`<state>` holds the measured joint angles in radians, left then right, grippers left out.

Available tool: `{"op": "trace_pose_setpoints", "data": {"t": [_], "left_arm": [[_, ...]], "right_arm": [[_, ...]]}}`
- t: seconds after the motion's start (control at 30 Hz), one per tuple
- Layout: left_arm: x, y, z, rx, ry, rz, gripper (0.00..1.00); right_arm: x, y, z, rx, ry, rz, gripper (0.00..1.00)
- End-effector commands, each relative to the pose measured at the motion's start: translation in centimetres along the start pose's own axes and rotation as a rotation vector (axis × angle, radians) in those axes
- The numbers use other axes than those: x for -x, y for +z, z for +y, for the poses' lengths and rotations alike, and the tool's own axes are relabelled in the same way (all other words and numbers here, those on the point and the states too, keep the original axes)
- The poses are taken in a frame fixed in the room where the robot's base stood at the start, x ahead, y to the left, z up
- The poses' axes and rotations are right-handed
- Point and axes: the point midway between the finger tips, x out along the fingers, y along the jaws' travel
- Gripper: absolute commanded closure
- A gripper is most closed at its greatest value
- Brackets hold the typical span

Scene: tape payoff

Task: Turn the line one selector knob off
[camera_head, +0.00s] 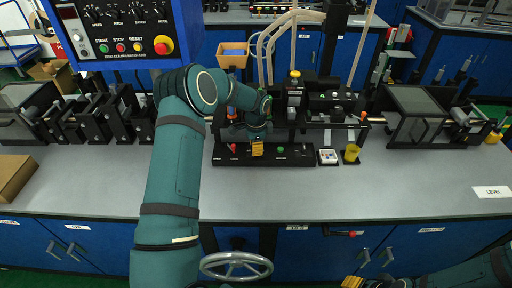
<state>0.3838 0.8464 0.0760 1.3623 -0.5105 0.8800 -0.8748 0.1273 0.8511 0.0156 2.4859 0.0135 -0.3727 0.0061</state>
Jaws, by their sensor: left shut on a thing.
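My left gripper (257,149) has yellow fingertips and reaches down to the black control strip (305,158) on the bench. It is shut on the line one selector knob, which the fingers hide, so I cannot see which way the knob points. A red button (233,148) is left of the fingertips and a green button (281,150) is right of them. Only the yellow tips and part of the dark body of my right gripper (352,282) show at the bottom edge, below the bench front and far from the strip.
A blue panel (115,35) with buttons and a red emergency stop hangs at upper left. Black machine units stand along the bench on both sides. A white tray (328,157) and a yellow cup (351,153) sit right of the strip. The front of the grey bench (330,195) is clear.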

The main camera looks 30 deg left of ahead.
Motion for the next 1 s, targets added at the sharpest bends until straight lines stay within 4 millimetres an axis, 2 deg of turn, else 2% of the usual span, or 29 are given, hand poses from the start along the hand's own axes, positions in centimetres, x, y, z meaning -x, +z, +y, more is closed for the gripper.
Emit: {"op": "trace_pose_setpoints", "data": {"t": [0.5,1.0], "left_arm": [[-0.06,0.02,0.05,-0.424,0.002,0.000,1.00],[-0.09,0.02,0.06,-0.570,0.003,-0.001,1.00]], "right_arm": [[0.13,-0.06,-0.05,0.000,0.000,0.001,0.53],[0.19,-0.11,-0.07,-0.001,0.000,0.002,0.53]]}}
